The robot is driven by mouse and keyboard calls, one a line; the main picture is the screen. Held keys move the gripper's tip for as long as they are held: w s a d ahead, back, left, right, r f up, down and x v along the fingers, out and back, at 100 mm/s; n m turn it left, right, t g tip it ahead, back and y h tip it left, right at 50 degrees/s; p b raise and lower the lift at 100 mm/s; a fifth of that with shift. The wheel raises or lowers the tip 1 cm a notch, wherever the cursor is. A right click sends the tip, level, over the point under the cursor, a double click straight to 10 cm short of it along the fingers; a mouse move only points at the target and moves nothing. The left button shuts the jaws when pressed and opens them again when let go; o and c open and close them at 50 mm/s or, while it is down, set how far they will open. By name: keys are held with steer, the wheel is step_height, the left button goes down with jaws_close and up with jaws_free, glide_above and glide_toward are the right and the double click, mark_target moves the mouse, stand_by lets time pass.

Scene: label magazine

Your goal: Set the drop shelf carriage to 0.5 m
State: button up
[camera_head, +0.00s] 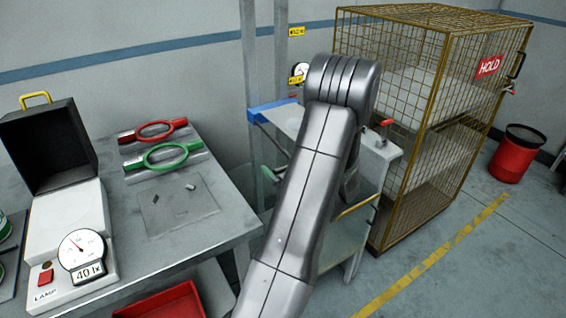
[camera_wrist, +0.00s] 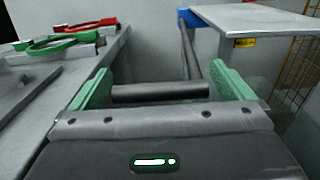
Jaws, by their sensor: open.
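The drop shelf carriage appears to be the pale flat shelf (camera_head: 284,117) with a blue corner piece, partly hidden behind my arm in the head view. In the wrist view its flat top (camera_wrist: 255,20) is at the upper right, with the blue piece (camera_wrist: 188,17) at its left end. A dark rod (camera_wrist: 188,50) runs from near the blue piece toward me. A dark crossbar (camera_wrist: 160,92) spans the space between my fingers, lying across the gap. My gripper (camera_wrist: 160,88) is open, with green fingers either side; I cannot tell whether they touch the bar. My arm hides the gripper in the head view.
An upright post (camera_head: 250,80) has yellow labels (camera_head: 296,31) and a dial (camera_head: 299,72) near it. A grey bench (camera_head: 215,185) with red and green rings stands left. A wire cage (camera_head: 430,100) marked HOLD stands right. Floor is clear at front right.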

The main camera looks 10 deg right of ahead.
steer(key=shift+w+a, duration=0.15)
steer(key=shift+w, duration=0.25)
steer(key=shift+c, duration=0.4)
steer(key=c, duration=1)
step_height(320, 180, down, 13)
steer(key=b, duration=1.2)
steer(key=shift+f, duration=0.2)
steer(key=o, duration=1.1)
steer(key=shift+s, duration=0.1)
